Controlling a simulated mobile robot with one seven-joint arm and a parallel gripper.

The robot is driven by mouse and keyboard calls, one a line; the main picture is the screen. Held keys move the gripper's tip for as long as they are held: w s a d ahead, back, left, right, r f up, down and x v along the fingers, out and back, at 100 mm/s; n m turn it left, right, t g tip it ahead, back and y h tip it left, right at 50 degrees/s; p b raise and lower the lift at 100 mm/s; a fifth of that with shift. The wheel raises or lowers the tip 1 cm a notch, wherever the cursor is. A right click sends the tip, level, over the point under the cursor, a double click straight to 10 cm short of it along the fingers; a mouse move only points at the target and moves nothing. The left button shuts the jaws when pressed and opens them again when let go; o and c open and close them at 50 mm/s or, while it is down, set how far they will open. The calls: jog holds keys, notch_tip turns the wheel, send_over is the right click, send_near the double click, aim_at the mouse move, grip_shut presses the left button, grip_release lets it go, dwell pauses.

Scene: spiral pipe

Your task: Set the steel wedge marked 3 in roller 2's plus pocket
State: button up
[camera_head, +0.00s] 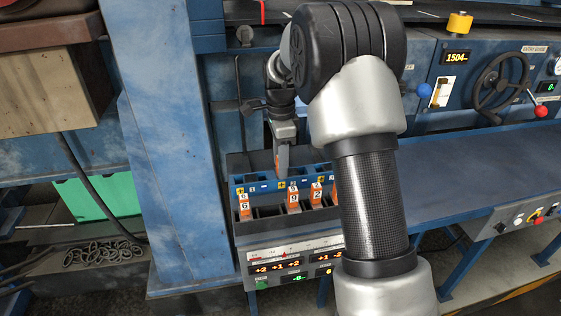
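My gripper (282,164) points down over the blue pocket rack (262,187), which has small yellow and white labels. An orange-brown piece shows at its tip. I cannot tell whether this is a wedge or part of the finger, nor whether the fingers are open. Orange wedges marked 6 (244,206), 9 (293,198) and 2 (317,194) stand upright in the dark tray (270,226) in front of the rack. Another orange wedge (334,192) is mostly hidden behind my arm. No number 3 can be read. I cannot tell which pocket is roller 2's plus pocket.
A display panel (290,262) with orange digits sits below the tray. A blue post (165,150) stands close on the left. My arm hides the rack's right part. A blue bench (470,175) with a handwheel (497,85) behind it lies right.

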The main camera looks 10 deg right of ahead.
notch_tip(320, 180, up, 17)
jog(key=p, duration=0.1)
jog(key=shift+r, duration=0.2)
dwell(0.4)
dwell(0.7)
jog(key=s+r+n+t, duration=0.2)
jog(key=s+r+n, duration=0.3)
jog(key=s, duration=0.4)
jog(key=s+f+n+t, duration=0.1)
jog(key=s+f+n, duration=0.2)
jog(key=s+n, duration=0.3)
jog(key=s+f+n+t, duration=0.2)
jog(key=s+n, duration=0.5)
jog(key=s, duration=0.9)
jog(key=shift+f+t, duration=0.3)
jog(key=shift+f, duration=0.3)
